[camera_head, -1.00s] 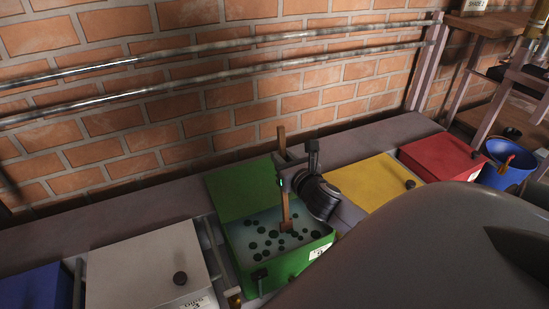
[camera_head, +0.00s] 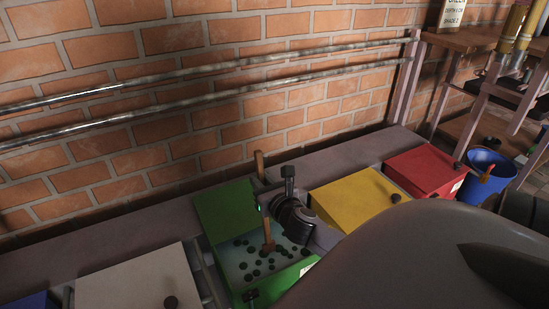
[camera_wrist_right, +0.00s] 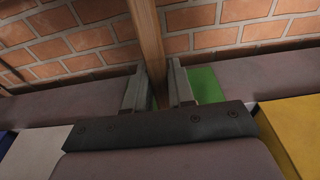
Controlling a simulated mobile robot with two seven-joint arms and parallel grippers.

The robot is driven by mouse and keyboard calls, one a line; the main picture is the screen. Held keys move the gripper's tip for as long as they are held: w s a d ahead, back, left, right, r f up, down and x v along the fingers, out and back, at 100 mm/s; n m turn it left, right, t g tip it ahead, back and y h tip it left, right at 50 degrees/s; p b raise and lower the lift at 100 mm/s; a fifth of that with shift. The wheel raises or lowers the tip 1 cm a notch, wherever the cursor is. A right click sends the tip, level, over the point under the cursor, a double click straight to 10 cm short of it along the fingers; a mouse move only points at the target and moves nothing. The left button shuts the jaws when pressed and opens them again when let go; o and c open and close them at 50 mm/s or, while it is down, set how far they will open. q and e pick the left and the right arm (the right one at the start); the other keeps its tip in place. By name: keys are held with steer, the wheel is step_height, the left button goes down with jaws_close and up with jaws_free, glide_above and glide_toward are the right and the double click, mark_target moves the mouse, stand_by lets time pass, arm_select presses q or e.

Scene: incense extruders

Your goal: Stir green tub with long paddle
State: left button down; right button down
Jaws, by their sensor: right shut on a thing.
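The green tub (camera_head: 226,288) is open, its lid raised at the back. It holds pale liquid with several dark round lumps. The long wooden paddle (camera_head: 265,225) stands nearly upright, its lower end among the lumps in the tub. My right gripper (camera_head: 262,203) is shut on the paddle's shaft above the tub. In the right wrist view the paddle (camera_wrist_right: 146,40) rises between the two fingers (camera_wrist_right: 158,88). The paddle's lower end is hidden in that view. My left gripper is not in view.
A closed white tub (camera_head: 130,280) stands left of the green one. Closed yellow (camera_head: 350,190) and red (camera_head: 425,172) tubs stand to the right. A blue bucket (camera_head: 484,178) is farther right, by a wooden shelf (camera_head: 470,45). A brick wall with metal pipes runs behind.

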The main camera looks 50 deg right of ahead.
steer(key=w+a, duration=0.2)
steer(key=a, duration=0.5)
steer(key=shift+w, duration=0.15)
steer(key=shift+p, duration=0.3)
steer(key=s+d+p, duration=0.1)
steer(key=s+d, duration=0.3)
steer(key=d, duration=0.9)
steer(key=shift+s, duration=0.15)
steer(key=shift+p, duration=0.3)
